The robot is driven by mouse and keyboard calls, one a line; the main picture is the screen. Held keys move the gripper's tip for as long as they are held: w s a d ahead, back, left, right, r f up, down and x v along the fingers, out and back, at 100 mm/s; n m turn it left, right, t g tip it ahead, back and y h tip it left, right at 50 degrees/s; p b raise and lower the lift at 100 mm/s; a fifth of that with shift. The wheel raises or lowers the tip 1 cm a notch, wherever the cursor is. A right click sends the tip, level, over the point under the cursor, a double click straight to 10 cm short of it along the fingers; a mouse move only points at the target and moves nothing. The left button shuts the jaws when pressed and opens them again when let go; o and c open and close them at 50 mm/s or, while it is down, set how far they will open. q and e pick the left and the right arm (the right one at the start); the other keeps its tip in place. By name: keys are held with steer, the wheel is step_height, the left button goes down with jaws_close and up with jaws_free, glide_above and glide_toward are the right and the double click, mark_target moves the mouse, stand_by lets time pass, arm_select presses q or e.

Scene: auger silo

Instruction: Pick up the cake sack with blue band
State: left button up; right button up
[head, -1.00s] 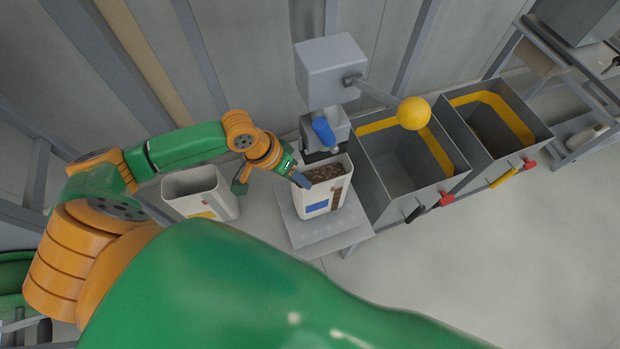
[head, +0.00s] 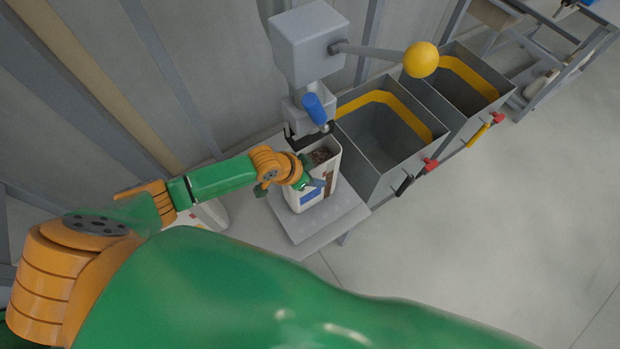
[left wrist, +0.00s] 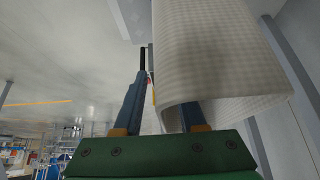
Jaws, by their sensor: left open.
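The cake sack with the blue band (head: 314,197) is a white, open-topped sack with brown contents, a blue patch and a brown stripe. It stands upright on a grey platform (head: 330,222) under the spout. My left gripper (head: 313,184) is open at the sack's upper front, partly covering it. In the left wrist view the white woven sack wall (left wrist: 220,50) fills the upper right. My left gripper's fingers (left wrist: 160,100) are apart there; the right finger's tip is hidden by the sack. I cannot tell whether they touch it. My right gripper is not in view.
A grey dispenser (head: 309,45) with a blue handle (head: 314,108) and a yellow-balled lever (head: 421,60) overhangs the sack. Grey bins with yellow bands (head: 385,150) stand at right. Another white sack (head: 212,212) is mostly behind my arm. Floor at right is clear.

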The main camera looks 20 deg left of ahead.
arm_select(q)
steer(key=shift+s+a+r, duration=0.1)
jaws_close()
stand_by(1.2)
